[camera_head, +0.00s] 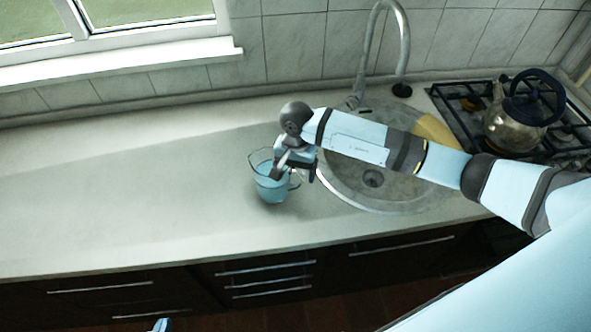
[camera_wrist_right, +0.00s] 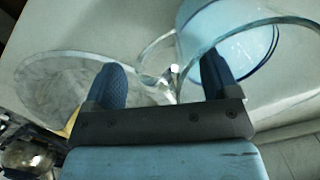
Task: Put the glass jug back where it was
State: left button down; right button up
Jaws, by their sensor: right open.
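The glass jug (camera_head: 272,188) stands upright on the light countertop, left of the sink, with light blue contents. In the right wrist view the jug (camera_wrist_right: 235,45) is at the upper right, and its clear handle curves near the fingers. My right gripper (camera_head: 279,170) is at the jug's upper right side. Its two dark fingers are apart in the right wrist view (camera_wrist_right: 163,80), with part of the glass handle between them. Whether they touch the glass is unclear. A small part of my left gripper (camera_head: 161,325) shows at the bottom edge; its jaws cannot be made out.
The round metal sink (camera_head: 345,190) with a tall tap (camera_head: 403,45) lies right of the jug, under my right arm. A glass kettle (camera_head: 512,130) stands on the gas hob (camera_head: 465,105) at the right. The counter (camera_head: 120,180) to the left is clear.

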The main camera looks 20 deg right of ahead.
jog(key=shift+w+r+b, duration=0.1)
jog(key=shift+r+b, duration=0.25)
jog(key=shift+r, duration=0.1)
notch_tip(320, 180, up, 11)
jog(key=w+b, duration=0.1)
jog(key=b, duration=0.1)
jog(key=shift+d+b, duration=0.35)
jog(key=shift+d, duration=0.05)
